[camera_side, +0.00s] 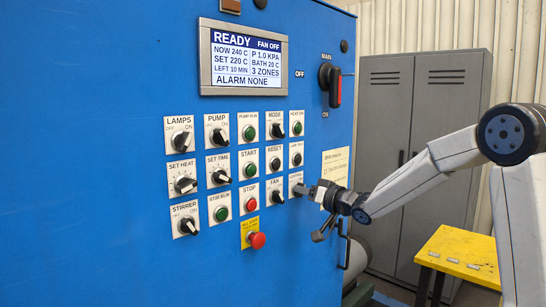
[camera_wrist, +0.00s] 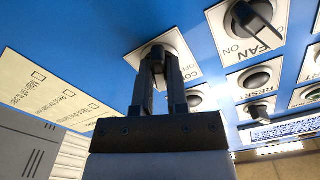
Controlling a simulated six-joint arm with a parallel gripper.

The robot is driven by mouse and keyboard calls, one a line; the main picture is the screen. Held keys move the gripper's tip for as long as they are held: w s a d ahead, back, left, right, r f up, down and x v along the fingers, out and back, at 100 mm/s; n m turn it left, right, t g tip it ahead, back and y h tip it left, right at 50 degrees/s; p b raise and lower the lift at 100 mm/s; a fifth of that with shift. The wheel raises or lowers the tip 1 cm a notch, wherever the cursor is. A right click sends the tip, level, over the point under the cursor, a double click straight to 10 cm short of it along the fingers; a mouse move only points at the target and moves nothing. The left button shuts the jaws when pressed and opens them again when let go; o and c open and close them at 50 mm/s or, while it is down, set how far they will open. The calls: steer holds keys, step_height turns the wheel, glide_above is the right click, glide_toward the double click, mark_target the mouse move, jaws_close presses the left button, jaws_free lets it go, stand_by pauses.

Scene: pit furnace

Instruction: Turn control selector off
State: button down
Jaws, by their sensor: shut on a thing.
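The control selector (camera_side: 293,179) is at the right end of the row with the STOP button and FAN knob on the blue panel. Most of it is hidden behind my gripper (camera_side: 301,190) in the side view. In the wrist view, its white plate (camera_wrist: 178,41) shows part of the label and the word OFF. My gripper (camera_wrist: 157,68) is shut on the selector's knob, with one dark finger on each side. The knob's pointing direction is hard to tell.
The FAN knob (camera_side: 276,191) and red STOP button (camera_side: 250,204) are close on the left. A yellow paper note (camera_side: 336,166) is on the right. The display (camera_side: 247,58) reads READY and FAN OFF. A door handle (camera_side: 346,247) sticks out below my wrist.

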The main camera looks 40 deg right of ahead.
steer(key=n, duration=1)
steer(key=shift+n, duration=0.4)
stand_by(0.4)
steer(key=c, duration=0.6)
jaws_free()
steer(key=shift+c, duration=0.2)
steer(key=shift+s, duration=0.15)
steer(key=s, duration=0.7)
steer(key=shift+s, duration=0.25)
